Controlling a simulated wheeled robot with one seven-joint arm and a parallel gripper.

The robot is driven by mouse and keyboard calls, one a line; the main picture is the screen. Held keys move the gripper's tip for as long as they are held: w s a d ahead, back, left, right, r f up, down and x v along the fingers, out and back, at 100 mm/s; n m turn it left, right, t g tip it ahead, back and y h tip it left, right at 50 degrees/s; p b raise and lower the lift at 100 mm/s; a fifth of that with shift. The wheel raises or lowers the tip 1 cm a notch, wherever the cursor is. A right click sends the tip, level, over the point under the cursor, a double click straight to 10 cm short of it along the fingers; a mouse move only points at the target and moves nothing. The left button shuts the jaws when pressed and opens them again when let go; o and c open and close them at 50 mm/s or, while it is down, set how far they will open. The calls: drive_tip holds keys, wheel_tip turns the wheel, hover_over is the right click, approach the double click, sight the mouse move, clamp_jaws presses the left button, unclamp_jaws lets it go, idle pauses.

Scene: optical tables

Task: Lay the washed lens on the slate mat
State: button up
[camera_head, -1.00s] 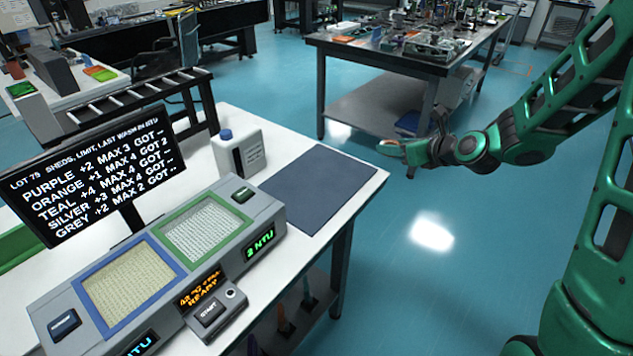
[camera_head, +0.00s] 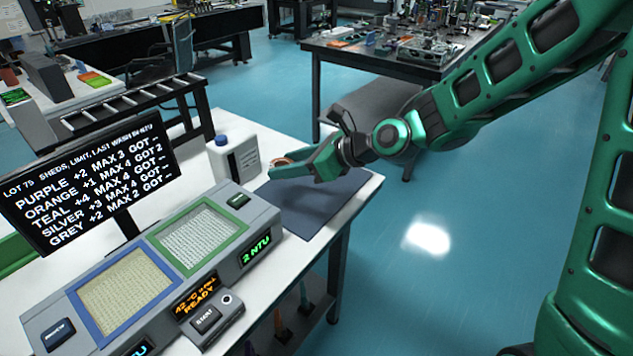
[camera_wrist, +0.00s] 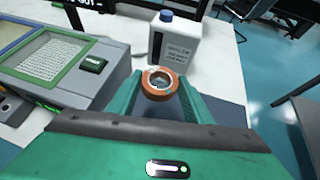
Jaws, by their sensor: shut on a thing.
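My gripper (camera_head: 289,168) is over the slate mat (camera_head: 312,208), with its fingers toward the white bottle. In the wrist view its two green fingers (camera_wrist: 163,97) are shut on a lens with an orange-brown rim (camera_wrist: 170,77). In the head view only a bit of that rim (camera_head: 281,161) shows beside the fingers. The lens is held above the mat, which shows in the wrist view (camera_wrist: 234,113) right of the fingers. My gripper and forearm hide part of the mat in the head view.
A white bottle with a blue cap (camera_head: 236,152) stands close beyond my gripper. A two-basin washer (camera_head: 165,262) with blue and green frames lies to the left, its display reading READY. A black screen (camera_head: 84,176) stands behind it. The mat's front part is bare.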

hover_over(317, 188)
wheel_tip(317, 188, down, 5)
drive_tip(key=shift+f, duration=2.05)
drive_tip(key=o, duration=1.2)
drive_tip(key=shift+f, duration=0.1)
drive_tip(key=shift+c, duration=0.2)
drive_tip(key=v, duration=1.2)
drive_tip(key=shift+d, duration=0.1)
